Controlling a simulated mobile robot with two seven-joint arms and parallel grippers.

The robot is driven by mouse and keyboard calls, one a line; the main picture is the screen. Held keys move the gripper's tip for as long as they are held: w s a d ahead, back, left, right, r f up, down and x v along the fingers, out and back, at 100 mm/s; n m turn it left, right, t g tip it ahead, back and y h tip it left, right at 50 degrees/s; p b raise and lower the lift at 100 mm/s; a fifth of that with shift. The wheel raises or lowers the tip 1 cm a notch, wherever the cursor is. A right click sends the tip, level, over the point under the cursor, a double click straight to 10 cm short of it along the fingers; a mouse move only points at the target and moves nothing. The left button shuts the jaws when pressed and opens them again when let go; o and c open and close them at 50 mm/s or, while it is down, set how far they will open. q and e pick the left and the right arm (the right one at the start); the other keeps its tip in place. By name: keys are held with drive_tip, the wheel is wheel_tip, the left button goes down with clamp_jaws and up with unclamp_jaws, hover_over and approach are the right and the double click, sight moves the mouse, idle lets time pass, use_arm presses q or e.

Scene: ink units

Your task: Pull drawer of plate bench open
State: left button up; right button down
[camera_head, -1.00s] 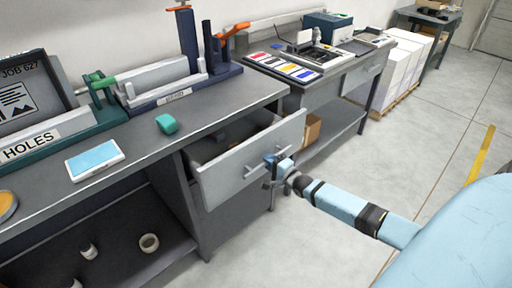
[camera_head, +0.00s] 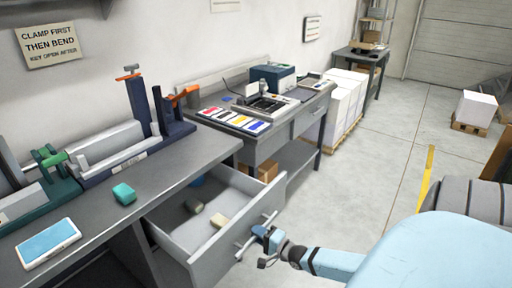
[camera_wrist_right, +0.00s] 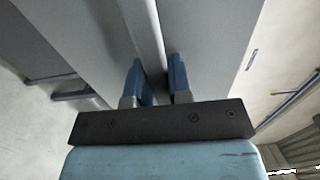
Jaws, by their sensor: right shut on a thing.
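The grey drawer (camera_head: 240,236) of the plate bench (camera_head: 190,163) stands pulled well out, with its inside showing. A bar handle (camera_head: 246,246) runs across its front. My right gripper (camera_head: 262,233) is at the drawer front, shut on the handle. In the right wrist view the two blue fingers of my right gripper (camera_wrist_right: 160,78) stand on either side of the handle bar (camera_wrist_right: 150,35). Inside the drawer lie a dark grey-green piece (camera_head: 194,206), a cream piece (camera_head: 219,220) and a blue thing (camera_head: 197,181) at the back. My left gripper is not in view.
On the bench top are a green block (camera_head: 124,194), a blue-topped device (camera_head: 48,243) and a bending tool (camera_head: 110,150). A second bench (camera_head: 262,140) with colour swatches stands beyond the drawer. The floor (camera_head: 355,190) to the right is open.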

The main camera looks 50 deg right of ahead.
drive_tip(key=c, duration=1.1)
unclamp_jaws()
drive_tip(key=shift+o, duration=0.3)
drive_tip(key=shift+s, duration=0.1)
drive_tip(key=s+d, duration=0.1)
drive_tip(key=s, duration=1.2)
drive_tip(key=shift+s, duration=0.3)
